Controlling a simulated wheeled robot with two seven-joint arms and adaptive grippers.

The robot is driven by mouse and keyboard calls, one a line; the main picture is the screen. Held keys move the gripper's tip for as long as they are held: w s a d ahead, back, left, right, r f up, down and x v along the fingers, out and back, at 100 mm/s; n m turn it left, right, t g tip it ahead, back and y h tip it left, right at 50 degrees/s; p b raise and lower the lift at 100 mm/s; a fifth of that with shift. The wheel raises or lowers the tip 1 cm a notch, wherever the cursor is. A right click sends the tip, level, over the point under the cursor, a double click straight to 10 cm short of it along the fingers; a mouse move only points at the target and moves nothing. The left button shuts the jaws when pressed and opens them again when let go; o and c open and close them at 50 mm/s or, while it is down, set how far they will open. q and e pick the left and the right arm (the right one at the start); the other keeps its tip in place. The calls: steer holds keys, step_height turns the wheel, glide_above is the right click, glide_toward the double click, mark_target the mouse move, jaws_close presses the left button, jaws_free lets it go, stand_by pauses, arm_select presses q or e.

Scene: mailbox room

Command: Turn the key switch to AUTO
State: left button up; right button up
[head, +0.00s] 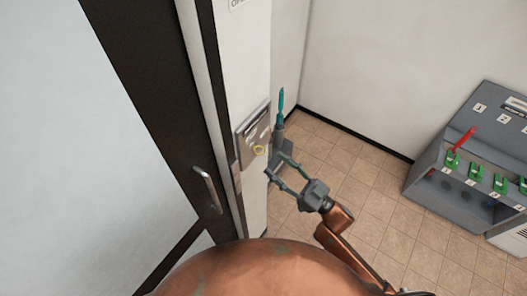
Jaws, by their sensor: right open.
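A grey metal switch plate (251,136) is mounted on the narrow white wall strip right of the door. I cannot tell whether a fingertip touches the wall. My left gripper is not in view.
A dark-framed glass door with a metal handle (207,190) stands at the left. A teal upright thing (281,101) shows behind my right gripper. A grey cabinet (424,180) with green parts and a red stick (464,139) stands at the right. Tiled floor (375,210) between is clear.

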mark_target(263, 152)
steer(key=p+x, duration=0.1)
steer(key=x, duration=0.5)
steer(key=shift+w+a, duration=0.15)
steer(key=shift+a, duration=0.1)
steer(key=shift+c, duration=0.5)
steer(key=c, duration=1)
